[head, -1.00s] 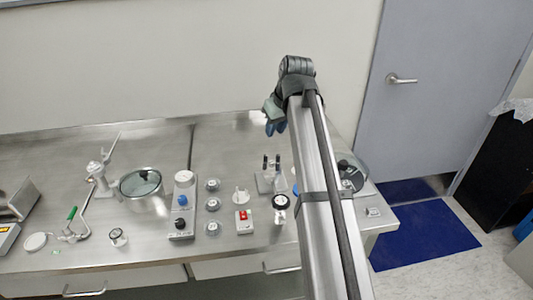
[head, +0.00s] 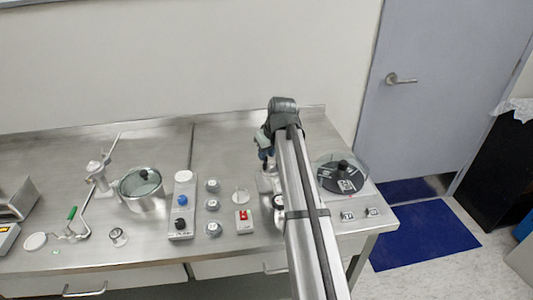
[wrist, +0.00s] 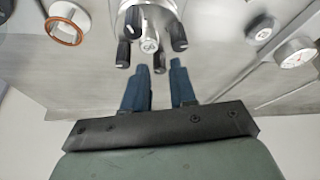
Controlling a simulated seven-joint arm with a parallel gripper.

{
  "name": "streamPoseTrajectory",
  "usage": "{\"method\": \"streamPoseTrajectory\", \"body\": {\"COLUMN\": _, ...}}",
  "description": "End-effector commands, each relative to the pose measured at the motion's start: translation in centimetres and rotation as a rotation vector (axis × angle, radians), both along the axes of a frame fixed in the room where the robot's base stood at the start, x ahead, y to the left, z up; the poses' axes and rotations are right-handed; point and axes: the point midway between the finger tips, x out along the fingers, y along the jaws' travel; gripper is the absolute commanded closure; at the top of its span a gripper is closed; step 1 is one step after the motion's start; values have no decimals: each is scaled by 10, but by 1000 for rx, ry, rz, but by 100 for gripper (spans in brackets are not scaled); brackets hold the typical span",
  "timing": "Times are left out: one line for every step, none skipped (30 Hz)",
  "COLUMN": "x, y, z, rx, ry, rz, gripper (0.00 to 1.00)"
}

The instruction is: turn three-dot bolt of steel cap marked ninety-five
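A steel cap (wrist: 155,10) with several black bolts around a silvery centre post (wrist: 149,36) is at the top middle of the wrist view. One black bolt (wrist: 159,62) shows just beyond the gap between my fingertips; another bolt (wrist: 178,36) is to its right and one (wrist: 123,54) to its left. The dots and number are too small to read. My gripper (wrist: 160,76) has its two blue fingers apart, with nothing held. In the head view my gripper (head: 265,153) is over the steel fixture (head: 266,183), which my arm partly hides.
A copper-ringed round part (wrist: 66,30) is left in the wrist view, and a white dial (wrist: 295,51) is right. In the head view, a red-switch box (head: 244,226) stands left of my arm and a black-disc device (head: 340,178) right. The bench behind is clear.

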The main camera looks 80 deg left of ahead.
Motion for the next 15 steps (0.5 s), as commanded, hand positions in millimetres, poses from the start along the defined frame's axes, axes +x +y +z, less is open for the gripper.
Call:
{"method": "streamPoseTrajectory", "body": {"x": 0, "y": 1, "z": -3, "rx": 0, "ry": 0, "rz": 0, "gripper": 74}}
{"method": "streamPoseTrajectory", "body": {"x": -1, "y": 2, "z": -4, "rx": 0, "ry": 0, "rz": 0, "gripper": 74}}
{"method": "streamPoseTrajectory", "body": {"x": -1, "y": 2, "z": -5, "rx": 0, "ry": 0, "rz": 0, "gripper": 74}}
{"method": "streamPoseTrajectory", "body": {"x": -1, "y": 2, "z": -6, "rx": 0, "ry": 0, "rz": 0, "gripper": 74}}
{"method": "streamPoseTrajectory", "body": {"x": -1, "y": 3, "z": -6, "rx": 0, "ry": 0, "rz": 0, "gripper": 74}}
{"method": "streamPoseTrajectory", "body": {"x": -1, "y": 3, "z": -7, "rx": 0, "ry": 0, "rz": 0, "gripper": 74}}
{"method": "streamPoseTrajectory", "body": {"x": -1, "y": 3, "z": -7, "rx": 0, "ry": 0, "rz": 0, "gripper": 74}}
{"method": "streamPoseTrajectory", "body": {"x": -1, "y": 3, "z": -7, "rx": 0, "ry": 0, "rz": 0, "gripper": 74}}
{"method": "streamPoseTrajectory", "body": {"x": -1, "y": 3, "z": -7, "rx": 0, "ry": 0, "rz": 0, "gripper": 74}}
{"method": "streamPoseTrajectory", "body": {"x": -1, "y": 3, "z": -7, "rx": 0, "ry": 0, "rz": 0, "gripper": 74}}
{"method": "streamPoseTrajectory", "body": {"x": -1, "y": 3, "z": -7, "rx": 0, "ry": 0, "rz": 0, "gripper": 74}}
{"method": "streamPoseTrajectory", "body": {"x": -1, "y": 3, "z": -7, "rx": 0, "ry": 0, "rz": 0, "gripper": 74}}
{"method": "streamPoseTrajectory", "body": {"x": -1, "y": 3, "z": -7, "rx": 0, "ry": 0, "rz": 0, "gripper": 75}}
{"method": "streamPoseTrajectory", "body": {"x": -1, "y": 2, "z": -7, "rx": 0, "ry": 0, "rz": 0, "gripper": 78}}
{"method": "streamPoseTrajectory", "body": {"x": -1, "y": 2, "z": -7, "rx": 0, "ry": 0, "rz": 0, "gripper": 82}}
